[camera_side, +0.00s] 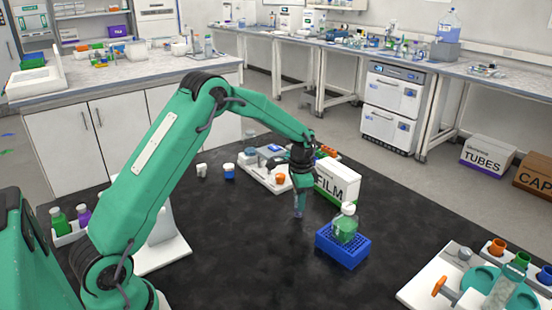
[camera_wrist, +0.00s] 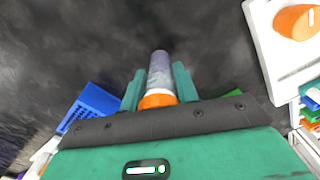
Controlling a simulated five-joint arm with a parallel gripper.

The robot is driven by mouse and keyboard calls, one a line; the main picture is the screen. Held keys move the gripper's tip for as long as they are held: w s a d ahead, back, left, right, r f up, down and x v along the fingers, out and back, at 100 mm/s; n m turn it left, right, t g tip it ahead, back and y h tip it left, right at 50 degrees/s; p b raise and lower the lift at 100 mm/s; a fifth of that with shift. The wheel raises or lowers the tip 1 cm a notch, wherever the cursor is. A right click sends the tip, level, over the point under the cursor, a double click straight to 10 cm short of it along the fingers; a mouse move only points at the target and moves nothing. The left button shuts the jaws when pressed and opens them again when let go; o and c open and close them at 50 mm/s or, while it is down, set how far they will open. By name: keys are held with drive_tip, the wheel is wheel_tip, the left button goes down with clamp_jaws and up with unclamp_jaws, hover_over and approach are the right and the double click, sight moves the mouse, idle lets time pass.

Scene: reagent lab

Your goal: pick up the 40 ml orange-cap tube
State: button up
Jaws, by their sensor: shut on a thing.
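The orange-cap tube (camera_wrist: 160,66) lies between the two green fingers of my gripper (camera_wrist: 160,76) in the wrist view. Its orange cap (camera_wrist: 158,100) is nearest the camera, and its grey-violet body points away. In the side view my gripper (camera_side: 300,182) points down over the black mat, and the tube (camera_side: 299,203) hangs upright below it, its cap hidden by the fingers. My gripper is shut on the tube. I cannot tell whether the tube's lower end touches the mat.
A blue rack (camera_side: 342,252) holding a green bottle (camera_side: 345,225) stands close on the right. The FILM box (camera_side: 338,182) and a white tray (camera_side: 262,178) are behind. A white station with a teal disc (camera_side: 482,279) is at far right. The mat's front middle is clear.

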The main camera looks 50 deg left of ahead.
drive_tip(key=shift+r, duration=0.15)
drive_tip(key=shift+r, duration=0.6)
drive_tip(key=r, duration=0.1)
drive_tip(key=d+r, duration=0.1)
drive_tip(key=r, duration=0.1)
drive_tip(key=shift+s+r, duration=0.1)
drive_tip(key=shift+s, duration=0.05)
drive_tip(key=s+d+r, duration=0.4)
drive_tip(key=d+r, duration=0.2)
drive_tip(key=d, duration=0.4)
drive_tip(key=shift+r, duration=0.15)
drive_tip(key=shift+w, duration=0.1)
